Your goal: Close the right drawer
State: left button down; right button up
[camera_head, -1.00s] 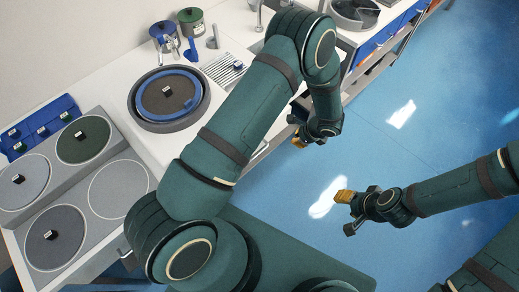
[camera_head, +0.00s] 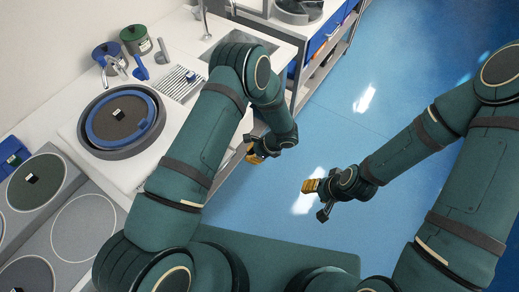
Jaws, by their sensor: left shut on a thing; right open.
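I cannot make out the right drawer itself with certainty; the white counter's front (camera_head: 229,172) is partly hidden behind my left arm. My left gripper (camera_head: 256,154) is low beside this counter front, with orange fingertips pointing down and left. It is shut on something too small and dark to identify. My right gripper (camera_head: 315,198) is open and empty over the blue floor, to the right of the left gripper and apart from the counter.
A blue-fronted cabinet (camera_head: 318,42) stands at the top. The counter carries a round blue-ringed device (camera_head: 98,134), a green pot (camera_head: 136,40), a blue pot (camera_head: 107,52) and a sink (camera_head: 222,42). Grey round plates lie at lower left. The blue floor (camera_head: 390,125) is clear.

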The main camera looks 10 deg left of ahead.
aim_at(235, 151)
pick_arm(q)
jog(key=a, duration=0.1)
jog(key=a+f, duration=0.1)
jog(key=a, duration=0.1)
jog(key=shift+a, duration=0.3)
pick_arm(e)
jog(key=shift+r, duration=0.1)
pick_arm(q)
jog(key=shift+w+a+b, duration=0.3)
jog(key=shift+a, duration=0.55)
jog(key=shift+w+a+b, duration=0.3)
jog(key=shift+a, duration=0.55)
pick_arm(e)
jog(key=shift+s+f, duration=0.2)
jog(key=shift+f, duration=0.45)
pick_arm(q)
jog(key=shift+d, duration=0.15)
jog(key=shift+d+r, duration=0.15)
jog(key=shift+d, duration=0.15)
jog(key=d+f+v, duration=0.1)
jog(key=v, duration=1.1)
jog(key=shift+d+r+p, duration=0.2)
jog(key=shift+d+p, duration=0.1)
jog(key=shift+p, duration=0.05)
pick_arm(e)
jog(key=shift+w+d+r, duration=0.1)
jog(key=shift+d+r, duration=0.2)
jog(key=shift+d, duration=0.5)
